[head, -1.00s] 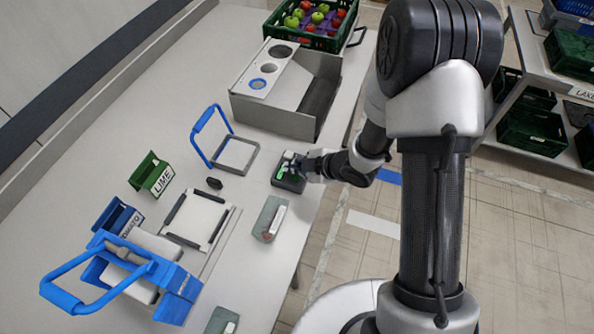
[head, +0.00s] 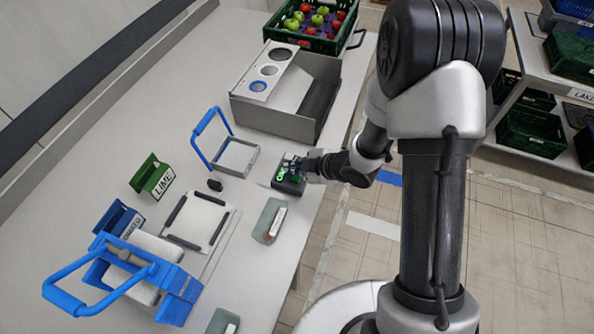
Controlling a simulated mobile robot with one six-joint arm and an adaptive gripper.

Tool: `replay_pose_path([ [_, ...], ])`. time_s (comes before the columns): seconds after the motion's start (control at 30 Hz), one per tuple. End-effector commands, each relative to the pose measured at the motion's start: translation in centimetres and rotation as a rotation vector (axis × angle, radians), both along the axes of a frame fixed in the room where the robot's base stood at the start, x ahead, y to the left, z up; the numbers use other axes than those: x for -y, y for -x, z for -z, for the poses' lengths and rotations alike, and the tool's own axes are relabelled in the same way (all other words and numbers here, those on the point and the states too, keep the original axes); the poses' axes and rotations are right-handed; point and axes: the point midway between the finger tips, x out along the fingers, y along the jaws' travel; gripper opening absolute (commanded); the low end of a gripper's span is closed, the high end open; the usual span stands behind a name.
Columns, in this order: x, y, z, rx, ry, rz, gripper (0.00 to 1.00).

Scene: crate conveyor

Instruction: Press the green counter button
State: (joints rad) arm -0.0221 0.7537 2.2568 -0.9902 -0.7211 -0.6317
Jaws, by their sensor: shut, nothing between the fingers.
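The counter (head: 289,186) is a small dark box near the right edge of the grey table. Green shows on its top, on the left side, with a bright green ring or figure there. My gripper (head: 289,164) is shut and empty, with its fingers over the back part of the counter's top. The fingers partly hide the top, and I cannot tell whether they touch the green button.
A grey box with round holes (head: 272,122) and a crate of apples (head: 344,41) stand behind. A blue-handled frame (head: 234,156) and a square plate (head: 200,222) lie to the left. A grey-green block (head: 269,221) lies in front. Shelves with crates (head: 530,133) stand right.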

Motion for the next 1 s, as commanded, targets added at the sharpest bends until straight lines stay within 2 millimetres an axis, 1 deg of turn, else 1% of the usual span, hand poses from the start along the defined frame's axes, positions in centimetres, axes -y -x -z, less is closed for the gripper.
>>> replay_pose_path([
  [0.07,0.0,0.0,-0.5,0.000,0.000,0.000,0.00],
  [0.37,0.0,0.0,-0.5,0.000,0.000,0.000,0.00],
  [0.47,0.0,0.0,-0.8,0.001,0.000,-0.001,0.00],
  [0.57,0.0,0.0,-1.5,0.001,-0.001,-0.001,0.00],
  [0.9,0.0,0.0,-5.0,0.002,0.001,-0.001,0.00],
  [1.0,0.0,0.0,-5.6,0.001,0.000,-0.001,0.00],
])
